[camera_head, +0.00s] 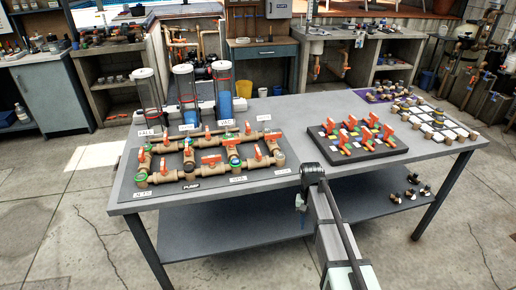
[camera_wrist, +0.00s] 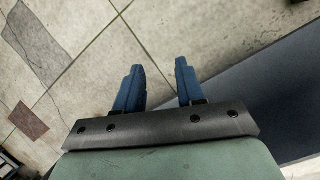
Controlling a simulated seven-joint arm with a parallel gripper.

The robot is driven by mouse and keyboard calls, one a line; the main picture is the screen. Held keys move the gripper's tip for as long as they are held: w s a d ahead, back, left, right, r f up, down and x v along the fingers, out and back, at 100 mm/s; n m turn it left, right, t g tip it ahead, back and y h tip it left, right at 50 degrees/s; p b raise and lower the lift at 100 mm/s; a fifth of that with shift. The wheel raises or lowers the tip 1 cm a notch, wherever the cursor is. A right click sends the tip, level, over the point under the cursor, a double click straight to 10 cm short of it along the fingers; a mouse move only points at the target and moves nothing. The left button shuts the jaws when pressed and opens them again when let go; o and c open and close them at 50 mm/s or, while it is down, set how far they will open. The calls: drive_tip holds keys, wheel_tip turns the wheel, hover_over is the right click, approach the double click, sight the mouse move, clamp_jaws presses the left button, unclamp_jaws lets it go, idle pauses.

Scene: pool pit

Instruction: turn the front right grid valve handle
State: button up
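A brown pipe grid (camera_head: 225,169) with several orange valve handles lies on a dark mat on the grey table (camera_head: 300,104). At its front right, an orange handle (camera_head: 257,152) stands up near a pipe corner. A black tray (camera_head: 372,155) to the right holds a separate group of orange-handled valves. My arm reaches up to the table's front edge, right of the pipe grid and apart from it. In the wrist view my gripper (camera_wrist: 159,67) is open and empty, its two blue fingers apart above the floor. No valve shows there.
Clear tubes (camera_head: 186,88) stand behind the pipe grid. White tiles with fittings (camera_head: 435,128) and a purple mat (camera_head: 378,96) lie at the right. A lower shelf (camera_head: 240,222) runs under the table; its dark edge seems to show in the wrist view. The table's middle back is clear.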

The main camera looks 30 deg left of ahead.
drive_tip(key=shift+n+t, duration=0.4)
drive_tip(key=shift+t, duration=0.1)
drive_tip(key=a+r, duration=0.3)
drive_tip(key=r, duration=0.1)
drive_tip(key=a+r, duration=0.4)
drive_tip(key=w+a+r, duration=0.1)
drive_tip(key=a+r, duration=0.2)
drive_tip(key=r, duration=0.1)
drive_tip(key=shift+a+r, duration=0.25)
drive_tip(key=shift+a, duration=0.05)
wheel_tip(320, 180, up, 22)
drive_tip(key=n+t+y, duration=0.2)
drive_tip(key=n, duration=0.2)
hover_over(258, 150)
wheel_tip(258, 150, down, 14)
drive_tip(key=shift+w+r, duration=0.1)
drive_tip(key=shift+c, duration=0.3)
clamp_jaws()
